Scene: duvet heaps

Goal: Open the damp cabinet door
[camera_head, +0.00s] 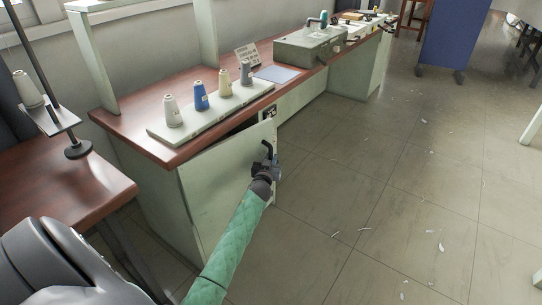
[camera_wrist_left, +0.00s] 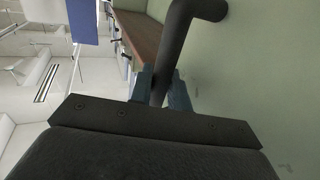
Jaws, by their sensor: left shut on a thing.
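The pale green cabinet door (camera_head: 215,185) stands ajar under the wooden counter. Its right side is swung out from the front, and a dark gap shows above its top edge. A dark bar handle (camera_head: 266,150) is near the door's right edge. My left gripper (camera_head: 272,160) is at the handle and shut on it. In the left wrist view the bent handle (camera_wrist_left: 178,50) passes between the blue-grey fingertips of my left gripper (camera_wrist_left: 162,88), with the door's face (camera_wrist_left: 260,80) to the right. My right gripper is not in view.
The counter (camera_head: 120,117) carries a board (camera_head: 205,125) with several thread cones, a small sign (camera_head: 247,54) and a grey box (camera_head: 310,46). A wooden table (camera_head: 65,190) stands at the left. The tiled floor (camera_head: 380,170) right of the door is clear except for small scraps.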

